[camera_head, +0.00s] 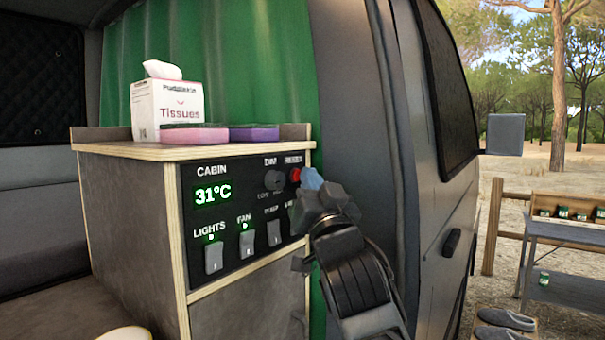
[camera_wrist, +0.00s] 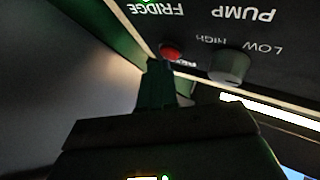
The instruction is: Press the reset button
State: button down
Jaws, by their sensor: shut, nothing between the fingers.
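A grey knob (camera_head: 273,180) is left of the button, with several rocker switches (camera_head: 247,244) below. A tissue box (camera_head: 167,107), a pink case (camera_head: 194,135) and a purple case (camera_head: 254,133) stand on the cabinet top. The van door (camera_head: 430,150) is close on the right.

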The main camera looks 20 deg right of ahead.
jog(key=shift+s+d+p, duration=0.5)
jog(key=shift+s, duration=0.25)
jog(key=shift+d, duration=0.1)
jog(key=s+d+p, duration=0.1)
jog(key=s+p, duration=0.1)
jog(key=s+d+p, duration=0.1)
jog(key=s, duration=0.1)
jog(key=shift+d, duration=0.35)
